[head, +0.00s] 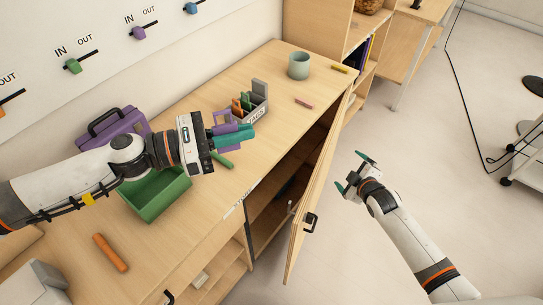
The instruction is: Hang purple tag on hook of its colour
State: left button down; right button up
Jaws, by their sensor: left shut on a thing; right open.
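My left gripper (250,132) is shut on the purple tag (222,118), holding it above the counter just in front of the tag box. Its teal fingers cover part of the tag. The purple hook (139,33) is on the white wall board at upper left, between the green hook (72,66) and the blue hook (191,8). An orange hook is partly visible at the left edge. My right gripper (352,172) is open and empty, out over the floor to the right of the open cabinet door.
A grey tag box (258,114) with several tags stands on the counter (215,195). A green bin (160,207), purple toolbox (100,142) and orange cylinder (110,253) are near my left arm. A mug (299,65) stands farther back. The cabinet door (315,205) hangs open.

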jog(key=a+r+n+t+y, duration=0.1)
jog(key=a+r+n+y, duration=0.15)
jog(key=a+r, duration=0.55)
jog(key=n+g+y, duration=0.2)
jog(key=n+y, duration=0.8)
jog(key=n, duration=0.4)
send_near(216, 131)
jog(key=shift+m, duration=0.25)
jog(key=x, duration=0.3)
jog(key=f+x, duration=0.1)
jog(key=x, duration=0.7)
jog(key=shift+w+d+f, duration=0.15)
jog(key=shift+w+f, duration=0.25)
jog(key=shift+w, duration=0.2)
jog(key=shift+c, duration=0.2)
jog(key=c, duration=0.6)
pick_arm(q)
jog(key=c, duration=1.6)
grip_release()
pick_arm(e)
jog(key=shift+c, duration=0.5)
pick_arm(q)
jog(key=shift+o, duration=0.6)
